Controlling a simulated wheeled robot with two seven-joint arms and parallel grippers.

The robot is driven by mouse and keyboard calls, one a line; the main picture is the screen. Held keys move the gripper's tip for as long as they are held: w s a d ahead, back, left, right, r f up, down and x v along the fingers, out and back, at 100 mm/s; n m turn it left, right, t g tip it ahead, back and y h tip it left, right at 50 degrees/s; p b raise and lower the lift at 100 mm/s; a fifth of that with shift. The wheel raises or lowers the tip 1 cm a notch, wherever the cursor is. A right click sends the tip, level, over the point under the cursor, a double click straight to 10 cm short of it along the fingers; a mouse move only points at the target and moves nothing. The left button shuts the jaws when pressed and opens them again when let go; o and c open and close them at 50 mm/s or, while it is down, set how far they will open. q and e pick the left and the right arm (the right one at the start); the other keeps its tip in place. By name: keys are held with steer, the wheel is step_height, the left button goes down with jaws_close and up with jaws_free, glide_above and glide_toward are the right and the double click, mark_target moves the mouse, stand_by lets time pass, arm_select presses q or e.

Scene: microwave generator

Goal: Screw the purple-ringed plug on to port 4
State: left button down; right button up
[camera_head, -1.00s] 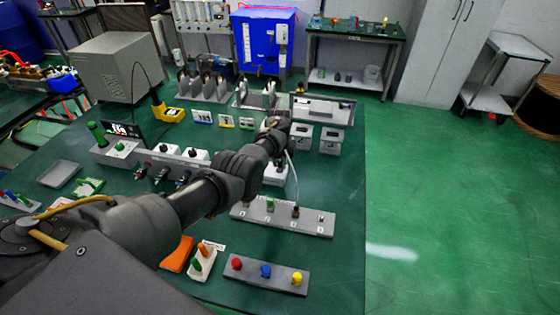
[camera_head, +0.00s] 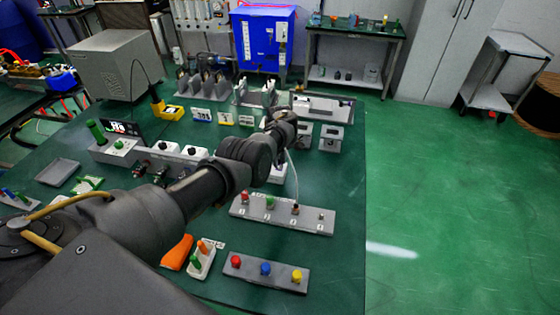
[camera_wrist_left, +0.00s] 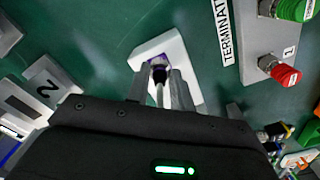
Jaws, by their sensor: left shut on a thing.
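The purple-ringed plug (camera_wrist_left: 158,70) shows in the left wrist view at a white holder (camera_wrist_left: 172,52). My left gripper (camera_wrist_left: 161,88) is shut on the plug, with a finger on either side of it. Whether the plug is still seated in the holder I cannot tell. In the head view my left wrist hangs above the holder (camera_head: 278,174), and the fingertips are hidden. The grey terminal strip (camera_head: 250,214) lies nearer, with red at port 1, green at port 2 and a brown plug (camera_head: 295,209) at port 3. Port 4 (camera_head: 320,217) is a bare post. My right gripper is out of view.
A pale cable (camera_head: 296,180) arches from port 3 up toward my left wrist. A grey block with red, blue and yellow knobs (camera_head: 243,267) lies in front of the strip. Grey numbered blocks (camera_head: 331,138) stand behind. Bare green table lies right of the strip.

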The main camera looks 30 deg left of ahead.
arm_select(q)
steer(key=n+b, duration=0.1)
steer(key=n, duration=0.3)
steer(key=shift+f+n+b, duration=0.15)
steer(key=shift+n+b, duration=0.15)
steer(key=shift+n, duration=0.1)
steer(key=shift+n+b, duration=1.1)
steer(key=shift+n, duration=1.4)
steer(key=c, duration=1.2)
jaws_free()
steer(key=shift+a, duration=0.1)
steer(key=shift+r, duration=0.2)
steer(key=shift+r, duration=0.4)
step_height(320, 180, up, 10)
steer(key=shift+p, duration=0.4)
